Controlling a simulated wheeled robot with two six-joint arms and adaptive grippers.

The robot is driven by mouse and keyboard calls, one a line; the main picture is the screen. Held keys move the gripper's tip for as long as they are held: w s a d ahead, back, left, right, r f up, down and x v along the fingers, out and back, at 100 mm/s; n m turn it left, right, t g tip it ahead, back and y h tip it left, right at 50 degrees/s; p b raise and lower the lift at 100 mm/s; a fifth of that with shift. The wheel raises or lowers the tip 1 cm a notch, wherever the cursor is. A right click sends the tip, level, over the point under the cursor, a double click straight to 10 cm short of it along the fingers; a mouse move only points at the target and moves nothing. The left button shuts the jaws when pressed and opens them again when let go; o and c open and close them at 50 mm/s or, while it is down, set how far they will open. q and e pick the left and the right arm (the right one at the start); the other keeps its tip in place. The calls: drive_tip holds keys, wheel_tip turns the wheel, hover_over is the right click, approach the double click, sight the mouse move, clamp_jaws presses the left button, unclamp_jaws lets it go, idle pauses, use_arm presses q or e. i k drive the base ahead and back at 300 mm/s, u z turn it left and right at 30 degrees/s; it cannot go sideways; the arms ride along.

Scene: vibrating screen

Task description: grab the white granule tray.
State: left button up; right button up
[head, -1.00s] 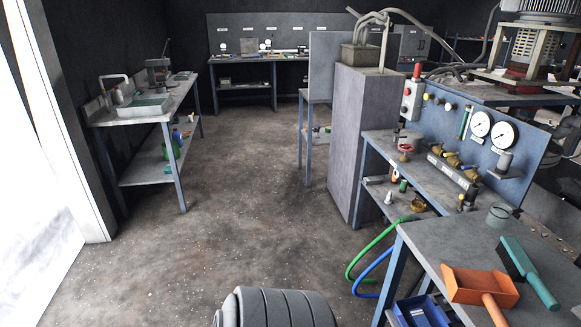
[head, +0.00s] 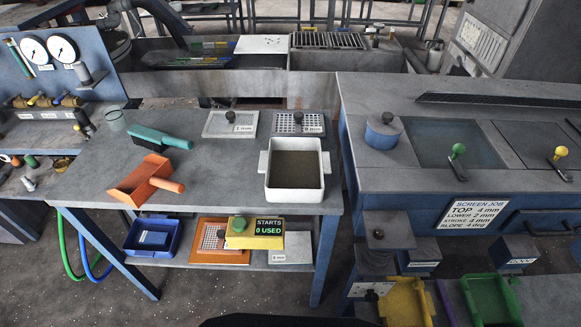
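The white granule tray (head: 296,194) stands upright on the right end of the grey work table (head: 225,194). It is a white rectangular tray with a handle lug on its left and right sides, filled with grey-brown granules. Nothing touches it from above. Neither of my grippers shows in the head view, and only a dark rounded part of my own body shows at the bottom edge.
An orange scoop (head: 145,180) and a green brush (head: 160,138) lie left of the tray. Two screen panels (head: 230,124) (head: 299,123) lie behind it. The screen machine (head: 450,90) stands close on the right. A blue bin (head: 153,237) sits on the lower shelf.

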sight(295, 168)
drive_tip(key=z, duration=0.45)
drive_tip(key=k, duration=1.15)
drive_tip(key=z, duration=1.25)
drive_tip(key=i, duration=0.95)
drive_tip(key=u, duration=0.85)
drive_tip(key=i, duration=0.7)
drive_tip(key=u, duration=0.8)
